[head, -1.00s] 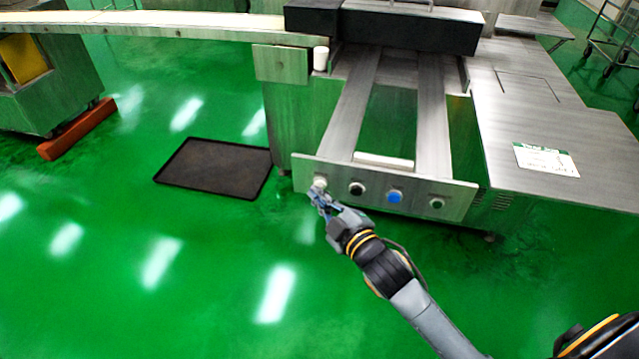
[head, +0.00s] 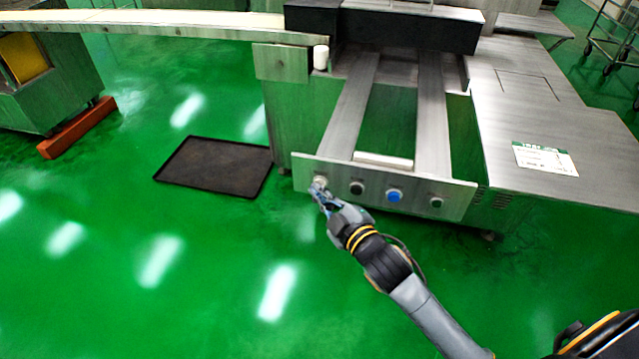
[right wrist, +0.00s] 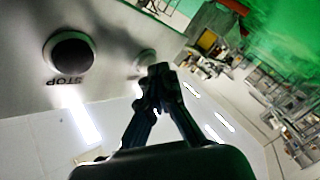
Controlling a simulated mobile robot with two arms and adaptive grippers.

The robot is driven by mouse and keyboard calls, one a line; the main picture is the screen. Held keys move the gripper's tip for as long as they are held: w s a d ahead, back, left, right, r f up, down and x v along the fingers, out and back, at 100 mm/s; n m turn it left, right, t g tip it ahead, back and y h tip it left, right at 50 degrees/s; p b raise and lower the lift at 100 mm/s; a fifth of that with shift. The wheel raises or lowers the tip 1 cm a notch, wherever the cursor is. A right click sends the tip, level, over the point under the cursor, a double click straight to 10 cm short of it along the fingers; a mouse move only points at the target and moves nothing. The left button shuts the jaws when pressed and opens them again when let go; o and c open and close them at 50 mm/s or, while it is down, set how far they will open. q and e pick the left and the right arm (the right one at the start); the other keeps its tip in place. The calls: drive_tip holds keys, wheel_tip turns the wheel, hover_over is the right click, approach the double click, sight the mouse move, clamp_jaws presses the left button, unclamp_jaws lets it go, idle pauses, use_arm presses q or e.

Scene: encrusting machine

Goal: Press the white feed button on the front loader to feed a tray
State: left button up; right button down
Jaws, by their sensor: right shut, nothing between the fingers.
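The front loader's steel panel (head: 420,200) carries a row of buttons. The white feed button (head: 320,181) is at its left end. My right gripper (head: 317,188) is shut and empty, with its fingertips at the white button in the head view. In the right wrist view the shut fingertips (right wrist: 160,72) overlap the edge of the pale button (right wrist: 146,59); whether they touch it, I cannot tell. The black button (right wrist: 70,53) marked STOP is to its left there, and the same black button (head: 357,188) is right of the white one in the head view. My left gripper is out of view.
A blue button (head: 394,196) and another dark button (head: 436,202) are farther right on the panel. Two steel rails (head: 352,110) run back from it. A dark tray (head: 214,168) lies on the green floor at left. The floor in front is clear.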

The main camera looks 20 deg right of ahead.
use_arm(q)
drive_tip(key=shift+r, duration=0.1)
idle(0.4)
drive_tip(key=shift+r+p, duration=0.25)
drive_tip(key=shift+p, duration=0.1)
use_arm(e)
drive_tip(key=shift+s+a, duration=0.4)
drive_tip(key=shift+s, duration=0.3)
